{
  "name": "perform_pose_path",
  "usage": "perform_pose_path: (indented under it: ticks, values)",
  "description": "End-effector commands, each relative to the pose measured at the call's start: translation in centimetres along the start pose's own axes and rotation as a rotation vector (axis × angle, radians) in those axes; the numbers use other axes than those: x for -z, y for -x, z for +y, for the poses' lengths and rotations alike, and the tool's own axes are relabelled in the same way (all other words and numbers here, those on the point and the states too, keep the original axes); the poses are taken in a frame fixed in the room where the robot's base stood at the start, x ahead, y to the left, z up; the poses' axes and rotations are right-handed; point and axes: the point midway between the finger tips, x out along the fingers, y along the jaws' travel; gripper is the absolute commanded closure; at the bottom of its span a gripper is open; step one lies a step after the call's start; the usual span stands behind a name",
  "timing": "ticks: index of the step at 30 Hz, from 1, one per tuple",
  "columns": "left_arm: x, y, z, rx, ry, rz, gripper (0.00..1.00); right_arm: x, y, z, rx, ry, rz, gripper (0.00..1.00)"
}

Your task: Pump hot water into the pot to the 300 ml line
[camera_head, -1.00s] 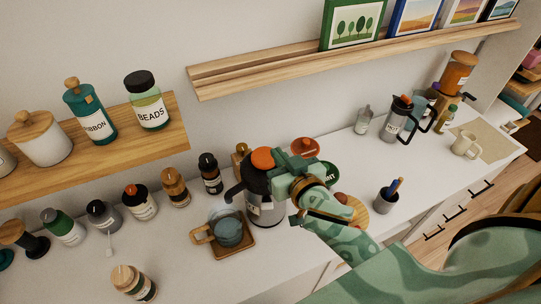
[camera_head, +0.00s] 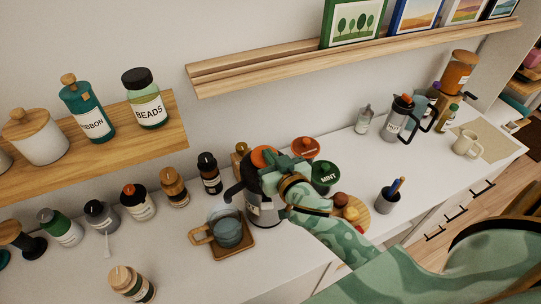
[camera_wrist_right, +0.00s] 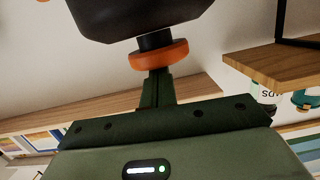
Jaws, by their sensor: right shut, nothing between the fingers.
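The dark-topped pump flask (camera_head: 264,212) stands on the counter, its spout reaching left toward the pot. Its round orange pump button (camera_head: 262,156) sits on top; in the right wrist view the button (camera_wrist_right: 158,55) is on a short black stem against the dark flask top (camera_wrist_right: 140,14). My right gripper (camera_head: 285,164) is shut and empty at the button; its fingertips (camera_wrist_right: 158,76) appear at the button's face, contact unclear. The glass pot (camera_head: 228,232) with a wooden handle stands on a wooden tray (camera_head: 235,253), below the spout. Its water level and lines are unreadable. My left gripper is out of view.
Several jars and bottles line the wall at left; a wooden-lidded jar (camera_head: 131,283) stands at the front. A green MINT jar (camera_head: 324,178) and a pen cup (camera_head: 387,200) are right of the flask. A wooden shelf (camera_head: 150,128) hangs above left.

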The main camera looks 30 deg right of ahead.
Motion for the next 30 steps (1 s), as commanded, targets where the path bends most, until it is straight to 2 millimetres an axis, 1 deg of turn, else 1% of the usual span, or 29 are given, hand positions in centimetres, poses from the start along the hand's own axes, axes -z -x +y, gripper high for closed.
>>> perform_pose_path:
  ticks: [1,3,4,27,30]
  values:
    - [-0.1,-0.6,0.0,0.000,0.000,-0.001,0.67,-1.0,-0.2,0.0,-0.002,-0.003,-0.005,1.00]
    - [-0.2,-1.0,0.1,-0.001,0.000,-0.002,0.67,-1.9,-0.3,0.1,-0.003,-0.004,-0.005,1.00]
    - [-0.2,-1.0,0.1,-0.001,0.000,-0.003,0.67,-2.0,-0.3,0.1,-0.002,-0.003,-0.004,1.00]
    - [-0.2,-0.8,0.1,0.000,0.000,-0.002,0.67,-2.0,-0.3,0.1,-0.001,0.001,-0.009,1.00]
    - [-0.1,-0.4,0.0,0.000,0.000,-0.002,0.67,-1.6,-0.3,0.1,-0.001,0.001,-0.009,1.00]
